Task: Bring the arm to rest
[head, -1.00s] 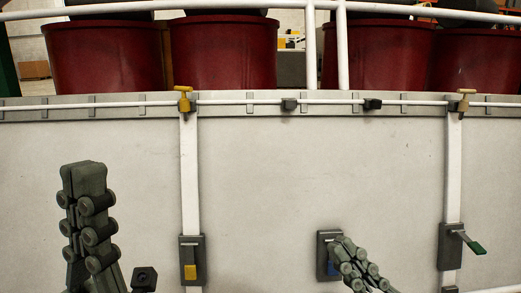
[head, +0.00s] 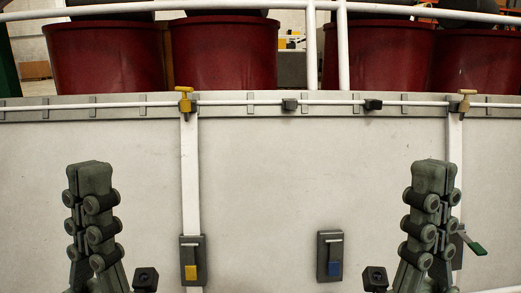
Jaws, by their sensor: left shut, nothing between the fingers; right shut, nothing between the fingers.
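My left gripper (head: 90,168) is at the lower left of the head view, pointing up, shut and empty. My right gripper (head: 435,168) is at the lower right, also pointing up, shut and empty. The two stand at about the same height, in front of the pale panel (head: 300,190). Neither visibly holds anything. The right gripper and its arm partly cover the right white post and the dark box on it.
On the panel are a box with a yellow switch (head: 191,272), a box with a blue switch (head: 334,268) and a green-handled lever (head: 472,243). A yellow valve (head: 185,99) and a tan valve (head: 465,99) sit on the pipe. Red tubs (head: 224,55) stand behind white rails.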

